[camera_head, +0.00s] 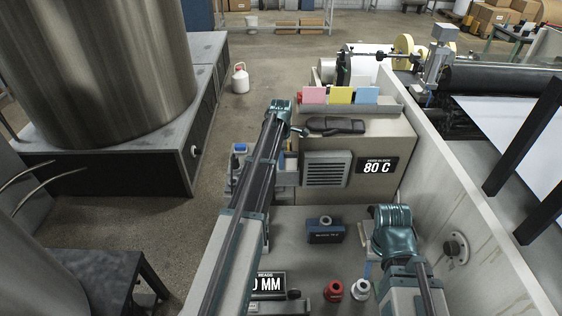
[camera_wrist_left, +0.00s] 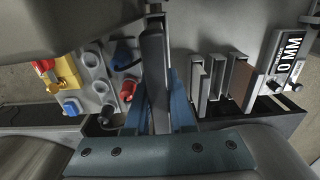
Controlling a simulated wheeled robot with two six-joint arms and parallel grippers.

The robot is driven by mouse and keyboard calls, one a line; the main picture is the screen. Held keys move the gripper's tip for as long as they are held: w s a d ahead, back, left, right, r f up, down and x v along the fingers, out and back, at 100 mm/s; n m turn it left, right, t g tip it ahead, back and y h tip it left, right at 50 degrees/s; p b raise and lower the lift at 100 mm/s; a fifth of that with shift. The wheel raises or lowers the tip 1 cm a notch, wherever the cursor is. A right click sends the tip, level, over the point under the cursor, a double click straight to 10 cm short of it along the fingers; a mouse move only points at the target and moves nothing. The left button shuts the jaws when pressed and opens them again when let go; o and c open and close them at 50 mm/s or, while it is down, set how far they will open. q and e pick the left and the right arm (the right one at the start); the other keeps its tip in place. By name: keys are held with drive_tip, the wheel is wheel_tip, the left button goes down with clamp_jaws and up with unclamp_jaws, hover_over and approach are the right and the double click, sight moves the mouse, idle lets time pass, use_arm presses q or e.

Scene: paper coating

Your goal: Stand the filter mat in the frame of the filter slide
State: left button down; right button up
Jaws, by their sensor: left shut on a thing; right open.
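My left gripper (camera_head: 296,130) reaches out beside the beige cabinet in the head view, its fingers mostly hidden behind the arm. In the left wrist view my left gripper (camera_wrist_left: 158,112) has its blue fingers shut on a thin dark grey slab (camera_wrist_left: 154,65), seen nearly edge-on, which looks like the filter mat. Right of it stand several upright grey plates (camera_wrist_left: 218,75) with gaps between them, and a brown one (camera_wrist_left: 244,85). I cannot tell whether they belong to the filter slide. My right gripper (camera_head: 368,262) is open over the bench at lower right, its fingers partly hidden.
The cabinet (camera_head: 380,148) carries a louvred grille (camera_head: 326,170), an 80 C display, a dark handheld tool (camera_head: 335,125) and coloured cards. A blue block (camera_head: 325,232), a red knob (camera_head: 333,290) and a light wall (camera_head: 470,190) stand around the bench.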

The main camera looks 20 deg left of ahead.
use_arm(q)
drive_tip(key=shift+f+b, duration=0.6)
drive_tip(key=shift+f, duration=0.05)
drive_tip(key=c, duration=0.7)
unclamp_jaws()
drive_tip(key=shift+r, duration=0.15)
wheel_tip(320, 180, up, 14)
drive_tip(key=p, duration=1.4)
drive_tip(key=shift+f, duration=0.2)
